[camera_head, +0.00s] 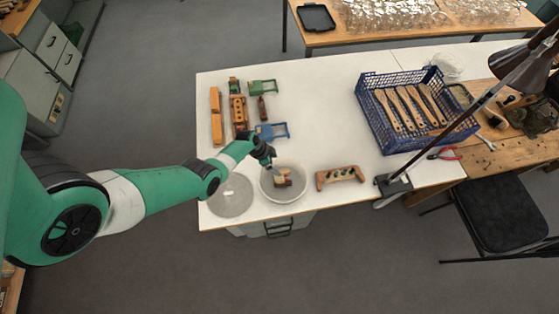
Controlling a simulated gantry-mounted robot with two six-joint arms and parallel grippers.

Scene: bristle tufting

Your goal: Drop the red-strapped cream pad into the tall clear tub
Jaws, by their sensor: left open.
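A small cream block with dark red on it (283,177), apparently the red-strapped pad, shows inside the rim of a round pale vessel (304,190) at the table's front edge. A second round, greyish see-through vessel (231,196) stands just left of it. From above I cannot tell which of the two is the taller. My left gripper (268,162) is open at the upper left of the pale vessel, close to the block but apparently not holding it. My right gripper is out of view.
A wooden block with holes (340,177) lies right of the vessels. Wooden, green and blue pieces lie behind, including a blue one (272,131). A blue crate (374,118) holds several wooden brushes. A lamp base (393,185) stands at the front right. The white table's middle is clear.

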